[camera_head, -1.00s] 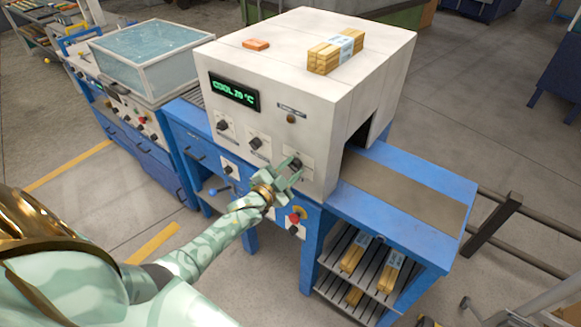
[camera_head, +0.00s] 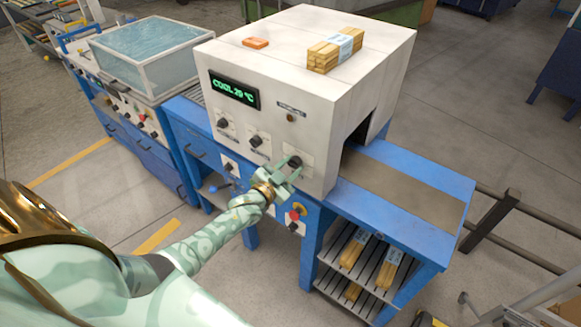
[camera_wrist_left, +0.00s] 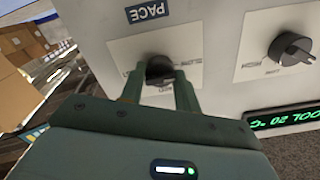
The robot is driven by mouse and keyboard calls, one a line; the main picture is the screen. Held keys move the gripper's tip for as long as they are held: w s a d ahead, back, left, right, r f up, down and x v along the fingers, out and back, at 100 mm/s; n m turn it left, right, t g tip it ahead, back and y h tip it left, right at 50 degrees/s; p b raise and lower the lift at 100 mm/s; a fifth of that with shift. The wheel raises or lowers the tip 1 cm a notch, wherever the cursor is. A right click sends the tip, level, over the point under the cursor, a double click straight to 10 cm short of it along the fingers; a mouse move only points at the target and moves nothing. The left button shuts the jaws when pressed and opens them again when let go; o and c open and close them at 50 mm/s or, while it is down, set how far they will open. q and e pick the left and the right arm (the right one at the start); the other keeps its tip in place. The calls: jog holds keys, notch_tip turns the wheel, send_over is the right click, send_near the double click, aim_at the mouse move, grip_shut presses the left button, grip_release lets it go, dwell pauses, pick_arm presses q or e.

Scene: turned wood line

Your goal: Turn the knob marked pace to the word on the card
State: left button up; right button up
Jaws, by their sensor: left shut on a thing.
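The knob marked pace (camera_head: 295,161) is dark and round, on a pale plate at the right end of the white machine's front. In the left wrist view the knob (camera_wrist_left: 160,68) sits below a dark label reading PACE (camera_wrist_left: 148,10). Small words are printed around it, too blurred to read surely. My left gripper (camera_head: 290,168) is at the knob; its two green fingers (camera_wrist_left: 160,88) are shut on it, one on each side, hiding part of it. I cannot make out the knob's pointer. I cannot make out the card. My right gripper is not in view.
The white machine (camera_head: 310,50) has a green-lit display (camera_head: 234,90) reading COOL and two more knobs (camera_head: 223,124) (camera_head: 257,141) left of this one. Below are a red button (camera_head: 294,216) and other controls. Tied wood sticks (camera_head: 335,50) lie on top. A blue outfeed table (camera_head: 425,182) stands right.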

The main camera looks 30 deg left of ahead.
pick_arm(q)
jog(key=shift+f, duration=0.1)
jog(key=o, duration=1)
jog(key=shift+s, duration=0.1)
jog(key=s, duration=0.5)
jog(key=s+a+p, duration=0.1)
jog(key=s, duration=1)
jog(key=shift+s+a, duration=0.1)
jog(key=shift+a, duration=0.05)
jog(key=s+f+n+g+y+b, duration=0.1)
jog(key=s+f+g, duration=0.5)
jog(key=f, duration=0.7)
jog(key=s+f+n+g+y+b, duration=0.1)
jog(key=s+f+g+b, duration=0.15)
jog(key=s+f, duration=0.8)
jog(key=s+d+f+g+b, duration=0.2)
jog(key=s+d+f+g, duration=0.1)
jog(key=s+f, duration=0.3)
jog(key=s+d+f+g+b, duration=0.2)
jog(key=s+d+f, duration=0.1)
jog(key=s+f, duration=0.4)
jog(key=s+d+f+g+b, duration=0.2)
jog(key=s+d+f+g, duration=0.1)
jog(key=s+f, duration=0.3)
jog(key=shift+s+d+f+g+h+b, duration=0.2)
jog(key=shift+f, duration=0.4)
jog(key=shift+s+d+f+g+h+b, duration=0.15)
jog(key=shift+d+f+h, duration=0.05)
jog(key=shift+f, duration=0.35)
